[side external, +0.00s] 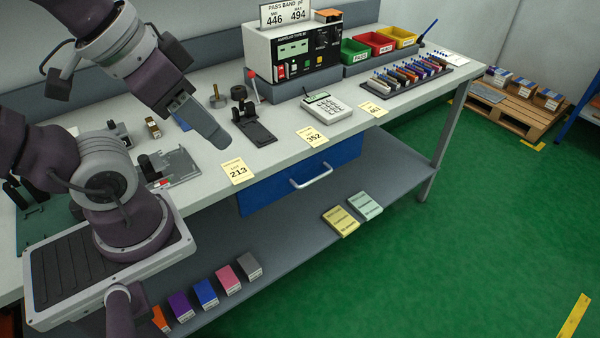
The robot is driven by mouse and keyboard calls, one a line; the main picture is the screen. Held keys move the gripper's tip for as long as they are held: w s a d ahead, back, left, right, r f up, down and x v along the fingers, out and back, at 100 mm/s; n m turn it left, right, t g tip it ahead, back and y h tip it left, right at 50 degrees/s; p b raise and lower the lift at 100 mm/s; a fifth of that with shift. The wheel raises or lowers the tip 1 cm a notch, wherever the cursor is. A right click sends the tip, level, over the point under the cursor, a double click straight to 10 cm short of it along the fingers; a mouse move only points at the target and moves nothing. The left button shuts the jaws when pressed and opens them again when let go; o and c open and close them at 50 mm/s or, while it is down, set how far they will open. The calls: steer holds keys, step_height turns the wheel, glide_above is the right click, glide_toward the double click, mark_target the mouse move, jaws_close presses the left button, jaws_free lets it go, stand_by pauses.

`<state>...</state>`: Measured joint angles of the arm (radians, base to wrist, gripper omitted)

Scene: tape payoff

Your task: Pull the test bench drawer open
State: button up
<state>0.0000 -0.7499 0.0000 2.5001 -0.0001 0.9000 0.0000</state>
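The test bench drawer (270,193) is a blue front under the bench top, with a pale bar handle (311,177) on it. The drawer front looks flush below the bench edge, and I see no open gap. My gripper (216,138) is above the bench top, up and to the left of the handle and apart from it. It points down and to the right. Its fingers overlap from this side, so I cannot tell whether they are open or shut. I see nothing held in it.
A lower shelf (300,228) holds coloured boxes and two pads. Green floor (480,230) in front is clear.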

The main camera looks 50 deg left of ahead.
steer(key=shift+w, duration=0.1)
steer(key=shift+c, duration=0.4)
steer(key=g+y, duration=0.2)
steer(key=g, duration=0.3)
glide_above(315, 180)
steer(key=s+d, duration=0.2)
steer(key=d, duration=0.1)
step_height(315, 180, down, 18)
steer(key=f, duration=0.1)
steer(key=shift+g, duration=0.3)
steer(key=a+f, duration=0.1)
steer(key=f, duration=0.4)
steer(key=w+a+f, duration=0.1)
steer(key=f, duration=0.4)
steer(key=w+a+f, duration=0.1)
steer(key=f, duration=0.4)
jaws_close()
